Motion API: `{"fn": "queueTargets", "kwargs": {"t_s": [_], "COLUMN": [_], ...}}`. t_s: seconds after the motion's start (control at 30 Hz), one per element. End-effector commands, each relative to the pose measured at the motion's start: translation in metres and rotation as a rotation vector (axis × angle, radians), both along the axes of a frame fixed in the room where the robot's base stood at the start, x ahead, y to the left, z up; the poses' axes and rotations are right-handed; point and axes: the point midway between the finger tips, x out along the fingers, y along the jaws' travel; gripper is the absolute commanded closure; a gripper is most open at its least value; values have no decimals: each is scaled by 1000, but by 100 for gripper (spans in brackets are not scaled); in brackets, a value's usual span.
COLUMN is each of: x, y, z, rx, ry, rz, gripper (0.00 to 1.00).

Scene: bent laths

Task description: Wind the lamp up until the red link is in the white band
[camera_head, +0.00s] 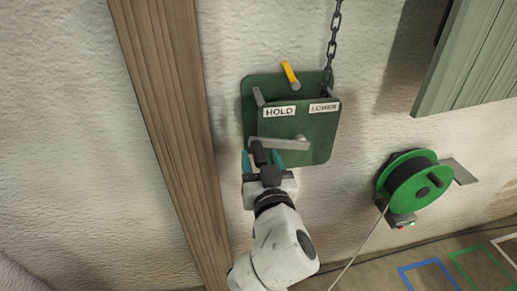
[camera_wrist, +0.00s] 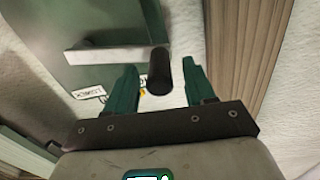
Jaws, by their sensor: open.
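The green winch box (camera_head: 270,122) is on the wall, with HOLD (camera_head: 279,112) and LOWER (camera_head: 324,107) labels. A yellow-tipped lever (camera_head: 290,72) sticks up from its top, tilted left; I cannot tell its setting. The grey crank arm (camera_head: 278,143) points left, with a black handle (camera_head: 259,153) at its left end. My gripper (camera_head: 262,158) is open around this handle. In the wrist view the handle (camera_wrist: 159,72) stands between the two green fingers with gaps on both sides. A dark chain (camera_head: 334,38) runs up out of view. No lamp, red link or white band shows.
A wooden post (camera_head: 165,110) stands close left of the box. A green reel (camera_head: 412,184) with a cord is on the wall at right. A grey-green board (camera_head: 470,60) juts in at upper right. Blue (camera_head: 428,272) and green outlines mark the floor.

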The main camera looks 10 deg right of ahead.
Motion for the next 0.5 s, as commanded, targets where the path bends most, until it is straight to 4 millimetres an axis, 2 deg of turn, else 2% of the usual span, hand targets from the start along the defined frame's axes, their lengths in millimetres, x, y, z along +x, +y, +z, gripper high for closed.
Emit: {"fn": "queueTargets", "kwargs": {"t_s": [0.1,0.2,0.5], "x": [15,22,26], "y": [0,0,0], "z": [1,1,0], "rx": [-2,0,1], "ry": [0,0,0], "rz": [-1,0,-1], "gripper": [46,46,46]}}
